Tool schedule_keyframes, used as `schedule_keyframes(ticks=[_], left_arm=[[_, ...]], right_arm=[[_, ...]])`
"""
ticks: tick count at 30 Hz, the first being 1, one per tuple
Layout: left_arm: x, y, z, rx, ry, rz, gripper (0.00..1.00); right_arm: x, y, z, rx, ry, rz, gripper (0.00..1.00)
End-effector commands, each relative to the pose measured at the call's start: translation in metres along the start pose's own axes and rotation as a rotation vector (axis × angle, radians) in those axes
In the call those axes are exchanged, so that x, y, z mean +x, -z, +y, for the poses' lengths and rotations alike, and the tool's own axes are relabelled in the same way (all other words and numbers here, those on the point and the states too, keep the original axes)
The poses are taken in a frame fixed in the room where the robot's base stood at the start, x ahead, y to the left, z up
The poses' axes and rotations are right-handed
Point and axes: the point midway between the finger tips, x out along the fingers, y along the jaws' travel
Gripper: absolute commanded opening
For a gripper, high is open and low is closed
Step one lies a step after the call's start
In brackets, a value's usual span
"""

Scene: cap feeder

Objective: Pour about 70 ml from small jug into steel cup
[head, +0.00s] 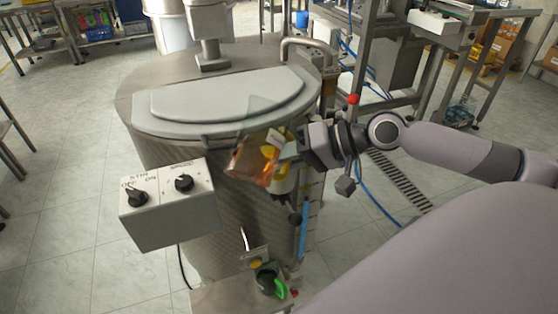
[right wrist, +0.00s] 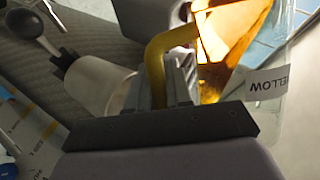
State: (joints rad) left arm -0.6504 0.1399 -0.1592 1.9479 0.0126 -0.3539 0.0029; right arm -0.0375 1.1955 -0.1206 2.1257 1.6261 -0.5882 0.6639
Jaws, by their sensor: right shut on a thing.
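My right gripper (head: 286,150) is shut on the yellow handle (right wrist: 170,45) of a clear small jug (head: 250,155). My left gripper is not in view.
A large steel tank (head: 215,235) with a grey lid (head: 230,95) stands close behind the jug. A control box (head: 168,208) with two knobs juts out at left. A pale fitting with a black ball knob (right wrist: 35,24) is beside the gripper. The low shelf (head: 222,298) is at the bottom.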

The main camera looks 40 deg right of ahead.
Motion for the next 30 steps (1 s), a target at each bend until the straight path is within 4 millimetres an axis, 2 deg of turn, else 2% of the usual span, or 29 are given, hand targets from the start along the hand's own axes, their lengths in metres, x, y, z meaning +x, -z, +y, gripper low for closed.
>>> schedule_keyframes(ticks=[30], left_arm=[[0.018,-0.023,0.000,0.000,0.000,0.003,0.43]], right_arm=[[0.006,-0.011,0.004,0.141,0.065,-0.050,0.00]])
